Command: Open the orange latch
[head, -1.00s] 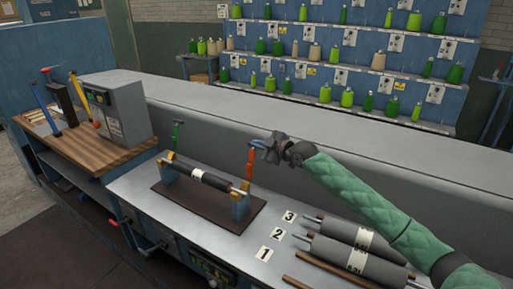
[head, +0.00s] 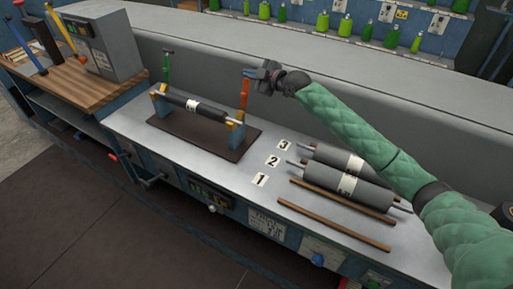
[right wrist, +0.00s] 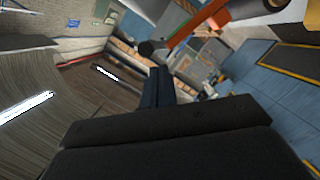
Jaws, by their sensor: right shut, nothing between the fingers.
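The orange latch (head: 243,97) stands upright at the right end support of the roller stand (head: 190,142), its upper end near my right gripper (head: 251,73). The gripper is shut and empty, with its blue fingertips at the latch's top; whether they touch it I cannot tell. In the right wrist view, the shut fingers (right wrist: 158,88) point away from the camera. An orange bar, likely the latch (right wrist: 202,27), runs above them there. A dark roller (head: 194,107) with a white band rests across the stand. My left gripper is not in view.
A green latch (head: 167,68) stands upright at the stand's left end. Two large grey rollers (head: 345,180) and two brown rods (head: 335,215) lie to the right, by number cards (head: 272,162). A grey box (head: 95,47) stands at the left. A ledge (head: 300,75) runs behind.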

